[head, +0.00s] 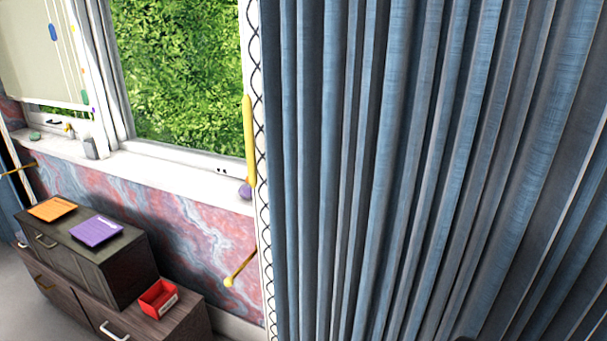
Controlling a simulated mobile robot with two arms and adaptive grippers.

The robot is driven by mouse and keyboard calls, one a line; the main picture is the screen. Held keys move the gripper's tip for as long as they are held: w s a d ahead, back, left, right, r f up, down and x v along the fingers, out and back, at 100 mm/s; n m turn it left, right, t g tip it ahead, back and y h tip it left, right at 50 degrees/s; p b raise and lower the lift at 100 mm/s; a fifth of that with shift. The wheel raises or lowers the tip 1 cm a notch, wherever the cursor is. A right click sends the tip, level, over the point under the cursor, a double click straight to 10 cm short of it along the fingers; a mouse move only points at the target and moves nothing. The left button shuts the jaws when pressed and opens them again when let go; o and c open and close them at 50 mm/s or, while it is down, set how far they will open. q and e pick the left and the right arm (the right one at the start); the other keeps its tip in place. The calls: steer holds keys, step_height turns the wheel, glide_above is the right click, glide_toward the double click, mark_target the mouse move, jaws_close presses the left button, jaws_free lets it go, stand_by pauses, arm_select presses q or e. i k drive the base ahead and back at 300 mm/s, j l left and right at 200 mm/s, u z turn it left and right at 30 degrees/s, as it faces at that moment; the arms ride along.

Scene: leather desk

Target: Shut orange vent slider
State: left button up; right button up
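A small orange piece (82,71) shows on a thin upright line at the right side of the pale blind or panel, at the upper left of the head view. It is too small to tell whether it is the vent slider or whether it is open or shut. A blue piece (53,32) is above it to the left, and a green piece (84,97) is just below it. Neither of my grippers is in view.
Blue curtains (400,150) fill the right side. A yellow bar (249,140) stands by the window's right edge. Small items stand on the white sill (150,170). Below is a dark cabinet (110,272) bearing an orange pad (52,209) and a purple pad (96,231); a red box (158,297) sits beside it.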

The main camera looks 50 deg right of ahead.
mark_target(236, 175)
steer(key=z, duration=1.1)
steer(key=i+j, duration=0.4)
steer(key=j, duration=0.1)
